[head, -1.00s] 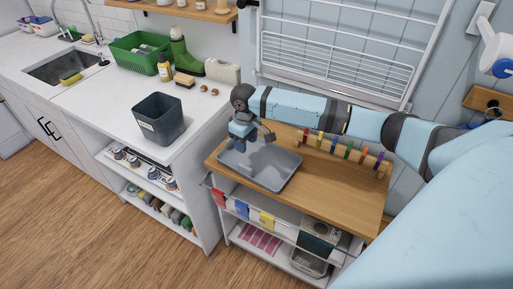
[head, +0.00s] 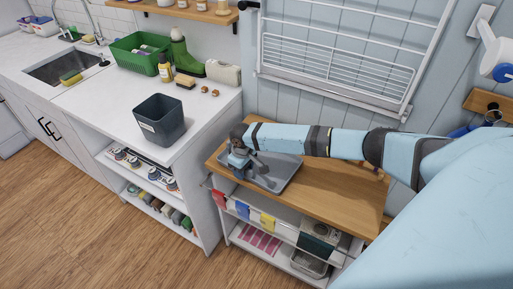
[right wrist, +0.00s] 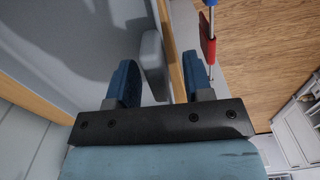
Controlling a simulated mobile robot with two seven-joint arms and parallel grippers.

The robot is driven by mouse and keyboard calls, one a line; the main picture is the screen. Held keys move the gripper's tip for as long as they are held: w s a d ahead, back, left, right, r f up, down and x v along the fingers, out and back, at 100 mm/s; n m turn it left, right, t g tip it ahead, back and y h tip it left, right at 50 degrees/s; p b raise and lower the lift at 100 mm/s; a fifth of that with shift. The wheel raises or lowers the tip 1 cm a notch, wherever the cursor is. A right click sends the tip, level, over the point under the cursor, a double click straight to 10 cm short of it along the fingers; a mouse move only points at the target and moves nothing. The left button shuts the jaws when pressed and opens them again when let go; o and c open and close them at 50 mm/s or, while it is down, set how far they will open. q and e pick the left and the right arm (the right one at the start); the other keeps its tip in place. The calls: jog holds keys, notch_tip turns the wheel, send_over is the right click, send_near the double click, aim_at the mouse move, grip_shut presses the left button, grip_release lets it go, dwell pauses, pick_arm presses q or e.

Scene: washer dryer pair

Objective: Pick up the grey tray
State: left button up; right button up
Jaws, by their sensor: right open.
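The grey tray (head: 287,168) lies on the wooden top of a small cart (head: 335,195). It is shallow and looks empty apart from my gripper's shadow. My right gripper (head: 239,170) is low at the tray's left end, pointing down. In the right wrist view, the two blue fingers of my right gripper (right wrist: 161,82) are apart. A rounded light-grey rim of the tray (right wrist: 153,55) shows between them, nearer the left finger. I cannot tell whether either finger touches it. My left gripper is not in view.
A dark grey bin (head: 163,119) stands on the white counter left of the cart, with a green basket (head: 139,53) behind. A drying rack (head: 345,50) hangs on the wall. The cart top right of the tray is partly clear.

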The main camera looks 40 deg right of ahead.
jog(key=shift+f, duration=0.2)
grip_shut()
jog(key=shift+r, duration=0.15)
